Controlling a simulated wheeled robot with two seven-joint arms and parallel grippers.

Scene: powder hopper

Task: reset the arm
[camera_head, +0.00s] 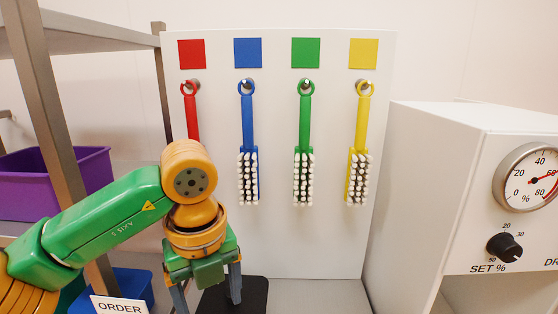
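My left arm, green and orange, comes in from the left, and its gripper (207,290) points down in front of the white board (330,235). Its two grey fingers stand apart with nothing seen between them; the tips are near the bottom edge of the picture. My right gripper is not in view. The arm's wrist hides the lower part of the red brush (191,118).
Blue (248,125), green (305,125) and yellow (362,125) brushes hang from pegs under coloured squares. A black plate (255,295) lies below. A purple bin (40,185), blue bin (130,285) and ORDER sign (120,305) are left; a white dial cabinet (425,190) is right.

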